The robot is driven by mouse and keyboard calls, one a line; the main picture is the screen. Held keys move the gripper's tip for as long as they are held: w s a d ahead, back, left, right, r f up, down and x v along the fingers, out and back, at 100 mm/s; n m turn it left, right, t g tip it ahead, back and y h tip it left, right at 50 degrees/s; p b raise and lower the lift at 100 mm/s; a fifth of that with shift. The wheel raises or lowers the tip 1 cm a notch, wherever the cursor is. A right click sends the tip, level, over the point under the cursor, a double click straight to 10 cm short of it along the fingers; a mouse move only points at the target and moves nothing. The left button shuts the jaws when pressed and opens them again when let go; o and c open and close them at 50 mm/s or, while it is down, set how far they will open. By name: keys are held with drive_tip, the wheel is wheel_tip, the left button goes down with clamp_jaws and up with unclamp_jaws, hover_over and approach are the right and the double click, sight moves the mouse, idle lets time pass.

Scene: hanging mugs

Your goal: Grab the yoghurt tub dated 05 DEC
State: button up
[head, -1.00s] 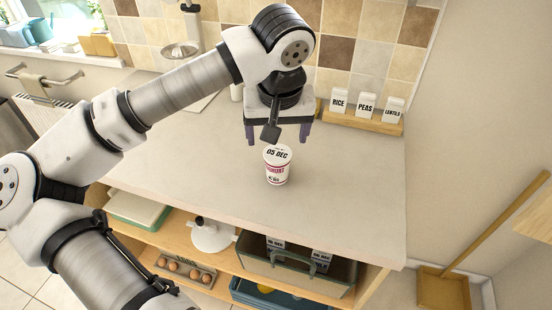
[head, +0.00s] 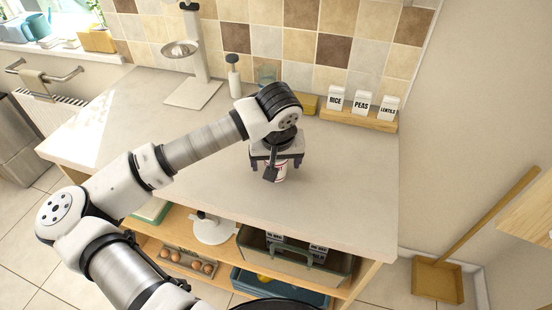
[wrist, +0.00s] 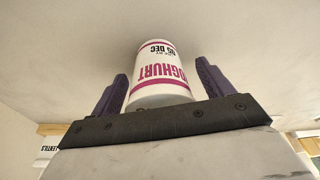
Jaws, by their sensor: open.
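The yoghurt tub (head: 281,174) stands on the counter in the head view, mostly hidden by my gripper and wrist. In the wrist view the tub (wrist: 160,75) is white with pink bands and reads "YOGHURT" and "05 DEC". My gripper (head: 276,172) is over the tub in the head view. In the wrist view its two purple fingers (wrist: 160,82) stand open on either side of the tub, with a gap showing at each side. The tub's near end is partly hidden behind the gripper's dark bar.
The counter (head: 345,190) is clear around the tub. White RICE, PEAS and LENTILS packs (head: 361,103) stand on a wooden rack at the back. A pump bottle (head: 234,75) and a stand (head: 195,90) are at the back left. A crate (head: 290,258) sits on the shelf below.

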drive_tip(key=c, duration=1.1)
drive_tip(key=shift+r, duration=0.1)
